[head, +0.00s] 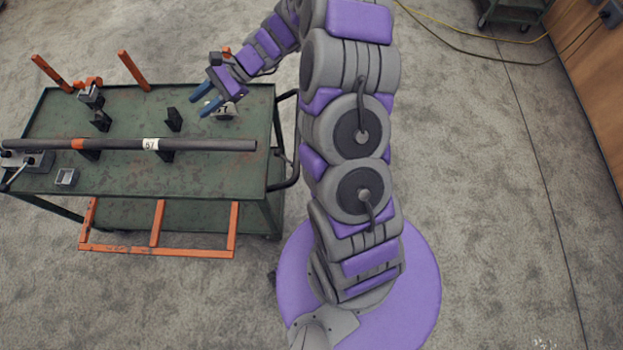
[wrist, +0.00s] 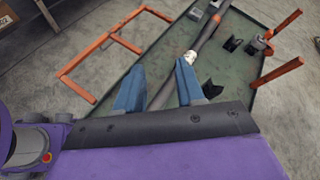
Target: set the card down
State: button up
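My gripper (head: 200,105) is over the far right part of the green cart. Its two blue fingers are spread apart, and the wrist view (wrist: 160,68) shows nothing held between them. A small pale piece with a dark mark (head: 225,109), possibly the card, is beside the fingers at the cart's right end. It is partly hidden by my gripper, and I cannot tell its exact shape or what it rests on. It cannot be made out in the wrist view.
A dark pipe (head: 208,145) with a white "67" label (head: 150,144) lies along the green cart (head: 215,177) on black supports. Orange posts (head: 133,70) rise at the far edge. A small grey open box (head: 66,178) sits front left. An orange frame (head: 157,224) juts out low in front.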

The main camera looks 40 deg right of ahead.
jog(key=s+a+r+n+g+h, duration=0.25)
jog(key=s+r+n, duration=0.25)
jog(key=s, duration=0.5)
jog(key=s+a+r+n+g+h, duration=0.25)
jog(key=s+r+n, duration=0.25)
jog(key=s, duration=0.5)
jog(key=s+d+r+n+h, duration=0.1)
jog(key=s+d+n+h, duration=0.1)
jog(key=s+d, duration=0.3)
jog(key=s+d+n+t+h, duration=0.1)
jog(key=s+d+n+h, duration=0.2)
jog(key=s, duration=0.9)
jog(key=d+h, duration=0.2)
jog(key=d, duration=0.1)
jog(key=shift+s+r, duration=0.4)
jog(key=shift+d, duration=0.1)
